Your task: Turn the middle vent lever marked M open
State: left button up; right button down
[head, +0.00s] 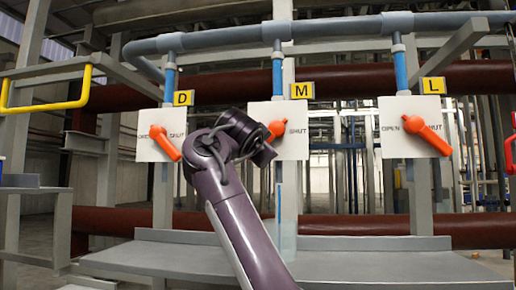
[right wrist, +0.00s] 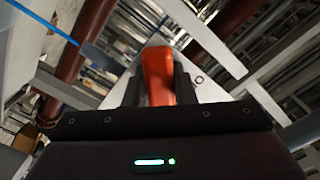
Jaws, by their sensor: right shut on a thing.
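The middle vent lever (head: 276,129) is orange and sits on a white plate (head: 294,148) under the yellow M sign (head: 302,90). Its visible part slants down and left toward my right gripper (head: 266,146); the word SHUT shows on the right of the plate, and its left part is hidden by my arm. In the right wrist view the orange lever (right wrist: 158,75) stands between the two dark fingers of my right gripper (right wrist: 159,88), which is shut on it. My left gripper is not in view.
Lever D (head: 166,143) on the left and lever L (head: 428,135) on the right both slant down-right on their white plates. A grey pipe (head: 230,36) runs above with blue drops. A grey ledge (head: 350,262) lies below. A yellow handle (head: 45,106) is at far left.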

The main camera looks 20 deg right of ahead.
jog(key=c, duration=1.2)
grip_release()
jog(key=shift+s+a+f+b, duration=0.1)
jog(key=shift+s+a+b, duration=0.2)
jog(key=shift+s+b, duration=0.15)
jog(key=b+v, duration=0.3)
jog(key=v, duration=0.3)
jog(key=shift+s+a, duration=0.3)
